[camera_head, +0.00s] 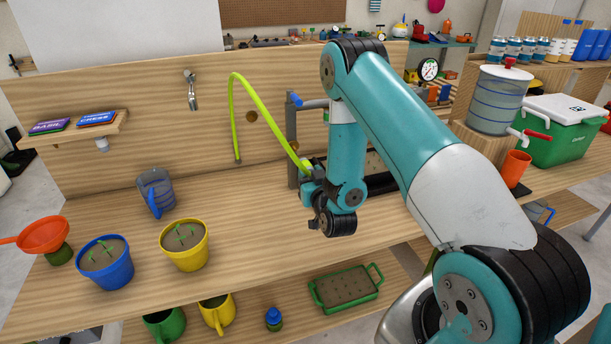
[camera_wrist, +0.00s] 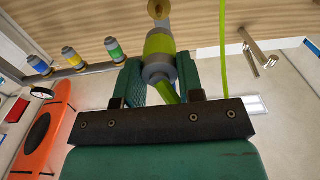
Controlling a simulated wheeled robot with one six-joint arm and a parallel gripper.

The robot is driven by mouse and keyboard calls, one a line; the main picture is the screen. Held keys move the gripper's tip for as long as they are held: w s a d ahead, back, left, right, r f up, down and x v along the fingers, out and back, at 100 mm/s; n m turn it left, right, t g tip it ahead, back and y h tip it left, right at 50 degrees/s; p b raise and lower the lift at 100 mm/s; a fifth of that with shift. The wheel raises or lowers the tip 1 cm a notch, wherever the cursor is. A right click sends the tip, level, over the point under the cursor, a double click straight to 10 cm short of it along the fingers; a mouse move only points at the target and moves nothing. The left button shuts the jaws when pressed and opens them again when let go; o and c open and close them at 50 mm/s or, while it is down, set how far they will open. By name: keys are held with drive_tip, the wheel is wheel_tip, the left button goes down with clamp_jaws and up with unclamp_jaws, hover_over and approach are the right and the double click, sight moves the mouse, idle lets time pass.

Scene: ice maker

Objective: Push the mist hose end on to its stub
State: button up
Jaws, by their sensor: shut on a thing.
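The mist hose (camera_head: 233,95) is a bright yellow-green tube that arches from low on the wooden back board over to my gripper (camera_head: 309,174). In the wrist view, my gripper (camera_wrist: 160,70) is shut on the hose end (camera_wrist: 159,45), a grey collar with a yellow-green band. A brass stub (camera_wrist: 158,9) shows just beyond the collar, roughly in line with it. I cannot tell whether they touch. In the head view my arm and gripper hide the hose end's tip. A round brown piece (camera_head: 251,117) sits on the board left of the gripper.
A grey post (camera_head: 291,140) with a blue-ended bar stands close beside my gripper. Blue (camera_head: 105,262) and yellow (camera_head: 184,245) pots and a grey-blue jug (camera_head: 156,192) stand at left. The bench between them and my gripper is clear.

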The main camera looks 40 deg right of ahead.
sight(304, 161)
drive_tip(key=shift+x, duration=2.85)
drive_tip(key=shift+p+x, duration=1)
drive_tip(key=shift+p, duration=0.05)
drive_tip(key=shift+p+x, duration=0.75)
drive_tip(key=shift+p, duration=1.15)
drive_tip(key=o, duration=1.2)
drive_tip(key=shift+d, duration=0.15)
drive_tip(key=shift+f, duration=0.1)
